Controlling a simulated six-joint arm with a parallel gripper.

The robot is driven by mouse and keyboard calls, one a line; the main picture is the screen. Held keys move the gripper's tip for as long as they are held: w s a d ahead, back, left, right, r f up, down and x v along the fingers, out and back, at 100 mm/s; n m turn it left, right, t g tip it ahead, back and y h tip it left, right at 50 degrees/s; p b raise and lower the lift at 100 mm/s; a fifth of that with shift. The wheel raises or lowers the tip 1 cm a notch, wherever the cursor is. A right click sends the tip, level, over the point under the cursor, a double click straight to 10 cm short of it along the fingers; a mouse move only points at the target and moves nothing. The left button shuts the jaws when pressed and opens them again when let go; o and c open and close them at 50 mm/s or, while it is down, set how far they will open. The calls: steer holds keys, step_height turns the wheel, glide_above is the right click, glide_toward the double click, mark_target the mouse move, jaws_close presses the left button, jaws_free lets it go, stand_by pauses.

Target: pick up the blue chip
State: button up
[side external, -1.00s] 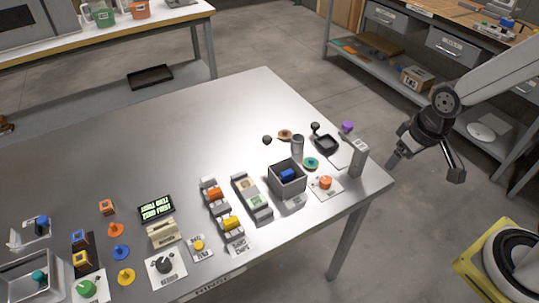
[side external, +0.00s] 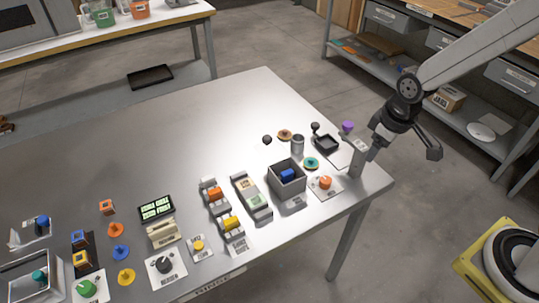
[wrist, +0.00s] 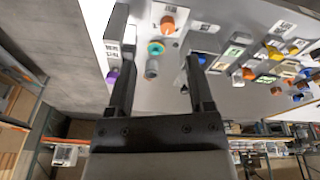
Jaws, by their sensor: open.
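The blue chip (side external: 287,174) looks like a small blue block inside a grey open-topped box (side external: 277,187) near the table's right end. In the wrist view a bit of blue (wrist: 201,58) shows beside the right finger, partly hidden. My gripper (side external: 403,152) is open and empty, with its fingers spread. It hangs beyond the table's right corner, to the right of the box and apart from it. In the wrist view the two fingers of my gripper (wrist: 157,65) reach toward the table, with nothing between their tips but background.
A grey upright post (side external: 357,158) stands at the table corner beside my gripper. An orange knob (side external: 325,182), a teal disc (side external: 311,163) and a metal cylinder (side external: 297,144) surround the box. Racks with orange and yellow pieces (side external: 231,222) lie left. The table's back left is clear.

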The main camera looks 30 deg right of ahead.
steer(key=w+a+f+n+g, duration=0.1)
steer(key=w+a+f+n, duration=0.3)
steer(key=w+a+n, duration=0.4)
steer(key=n+g, duration=0.1)
steer(key=n, duration=0.5)
glide_above(287, 172)
steer(key=f, duration=0.6)
steer(key=shift+s, duration=0.25)
steer(key=shift+d+f, duration=0.1)
steer(key=shift+f, duration=1.15)
steer(key=shift+f, duration=0.1)
steer(key=shift+w+f, duration=0.2)
steer(key=shift+f, duration=2.3)
jaws_close()
